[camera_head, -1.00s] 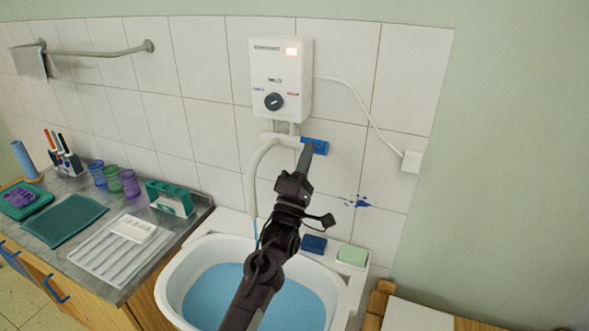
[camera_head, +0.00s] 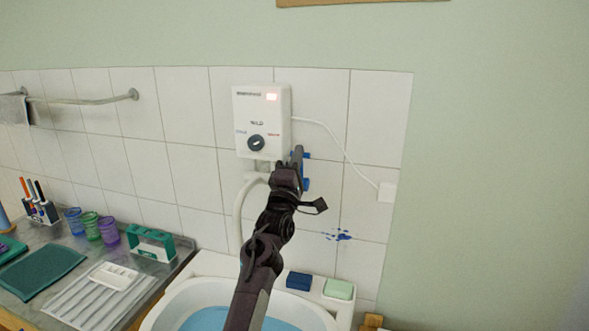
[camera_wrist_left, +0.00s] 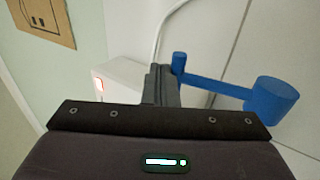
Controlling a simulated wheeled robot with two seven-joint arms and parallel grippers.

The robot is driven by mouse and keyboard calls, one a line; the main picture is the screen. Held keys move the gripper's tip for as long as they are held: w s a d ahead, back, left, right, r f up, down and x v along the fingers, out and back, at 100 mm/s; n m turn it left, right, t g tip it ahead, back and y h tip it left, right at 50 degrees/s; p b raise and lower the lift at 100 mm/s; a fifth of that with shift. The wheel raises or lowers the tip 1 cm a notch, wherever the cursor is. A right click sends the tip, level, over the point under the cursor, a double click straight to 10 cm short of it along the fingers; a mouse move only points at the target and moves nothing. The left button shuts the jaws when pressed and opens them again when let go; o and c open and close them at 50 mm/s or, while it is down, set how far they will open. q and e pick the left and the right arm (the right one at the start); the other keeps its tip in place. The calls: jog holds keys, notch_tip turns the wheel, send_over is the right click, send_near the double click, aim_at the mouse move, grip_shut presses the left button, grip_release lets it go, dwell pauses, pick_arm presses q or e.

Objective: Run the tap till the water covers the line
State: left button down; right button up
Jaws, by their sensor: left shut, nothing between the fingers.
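The blue tap handle (camera_head: 306,184) is on the pipe under the white water heater (camera_head: 262,108). In the left wrist view its blue lever (camera_wrist_left: 215,87) runs from a large round hub to a small knob. My left gripper (camera_head: 297,154) is shut and empty, its fingertips beside the small knob; the wrist view shows the shut fingers (camera_wrist_left: 162,82) there, touching or very close. A pale hose (camera_head: 240,208) hangs from the tap towards the white basin (camera_head: 178,300). Blue water (camera_head: 205,319) lies in the basin, partly hidden by my arm. I cannot make out a line or a running stream.
A blue block (camera_head: 299,281) and a green block (camera_head: 338,289) sit on the basin's back ledge. The counter at left holds coloured cups (camera_head: 90,226), a green rack (camera_head: 152,243) and a ribbed white tray (camera_head: 88,297).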

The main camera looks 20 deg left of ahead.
pick_arm(q)
jog(key=shift+w+r, duration=0.15)
jog(key=shift+w, duration=0.35)
dwell(0.6)
